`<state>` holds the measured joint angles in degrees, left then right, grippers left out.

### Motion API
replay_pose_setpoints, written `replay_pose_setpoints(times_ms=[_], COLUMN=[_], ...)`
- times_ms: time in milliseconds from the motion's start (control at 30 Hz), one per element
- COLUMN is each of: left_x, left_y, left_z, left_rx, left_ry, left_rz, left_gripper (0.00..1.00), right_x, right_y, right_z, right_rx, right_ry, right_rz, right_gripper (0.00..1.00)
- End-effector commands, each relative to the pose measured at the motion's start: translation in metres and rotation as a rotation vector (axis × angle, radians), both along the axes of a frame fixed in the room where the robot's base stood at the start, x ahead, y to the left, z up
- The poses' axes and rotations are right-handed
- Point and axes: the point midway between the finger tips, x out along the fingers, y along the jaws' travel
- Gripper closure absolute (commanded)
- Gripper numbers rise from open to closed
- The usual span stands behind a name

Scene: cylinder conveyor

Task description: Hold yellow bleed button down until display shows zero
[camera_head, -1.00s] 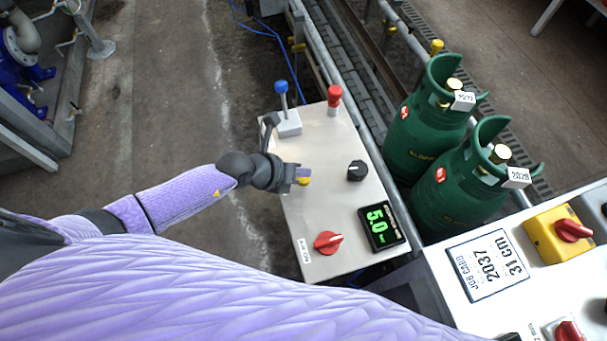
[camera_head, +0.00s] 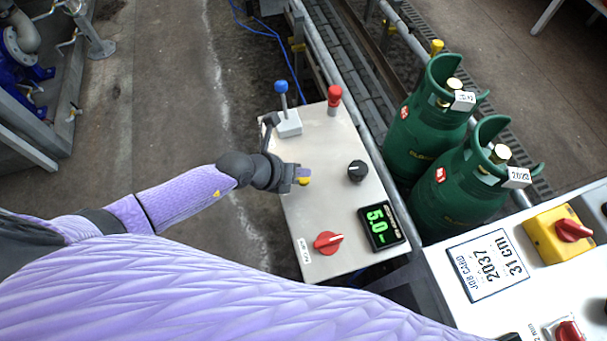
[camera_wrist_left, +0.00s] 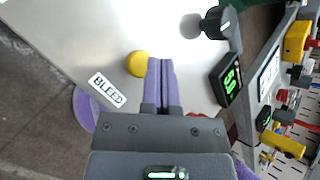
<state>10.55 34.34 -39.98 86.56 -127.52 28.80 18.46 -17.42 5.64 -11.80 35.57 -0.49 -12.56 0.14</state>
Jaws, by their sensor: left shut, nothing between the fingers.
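The yellow bleed button (camera_head: 304,182) sits on the metal panel (camera_head: 325,215), partly covered by my gripper in the head view. In the left wrist view the yellow button (camera_wrist_left: 138,63) lies beside the fingertips, with a BLEED label (camera_wrist_left: 106,90) near it. My left gripper (camera_head: 301,175) is shut and empty, its purple fingers (camera_wrist_left: 162,68) together close to the button. I cannot tell whether they touch it. The display (camera_head: 381,227) reads 5.0 in green; it also shows in the left wrist view (camera_wrist_left: 228,80). My right gripper is not in view.
The panel also carries a black knob (camera_head: 357,171), a red knob (camera_head: 328,242), a blue-topped lever (camera_head: 282,88) and a red-topped post (camera_head: 334,98). Green cylinders (camera_head: 423,140) stand to the right. A job card (camera_head: 487,264) lies at the lower right.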

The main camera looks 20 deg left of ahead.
Motion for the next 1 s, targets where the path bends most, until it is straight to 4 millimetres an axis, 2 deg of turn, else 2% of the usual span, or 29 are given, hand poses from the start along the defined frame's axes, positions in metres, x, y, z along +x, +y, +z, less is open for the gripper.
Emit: replay_pose_setpoints(times_ms=[200,1000], left_x=[0.0,0.0], left_y=[0.0,0.0], left_z=[-0.008,-0.014], left_rx=[-0.002,0.0], left_ry=[0.002,0.0], left_rz=[0.0,0.0], left_gripper=[1.0,1.0], right_x=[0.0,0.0], right_y=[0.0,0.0], right_z=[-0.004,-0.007], right_rx=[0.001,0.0], right_ry=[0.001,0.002], right_rz=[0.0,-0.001], right_gripper=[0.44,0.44])
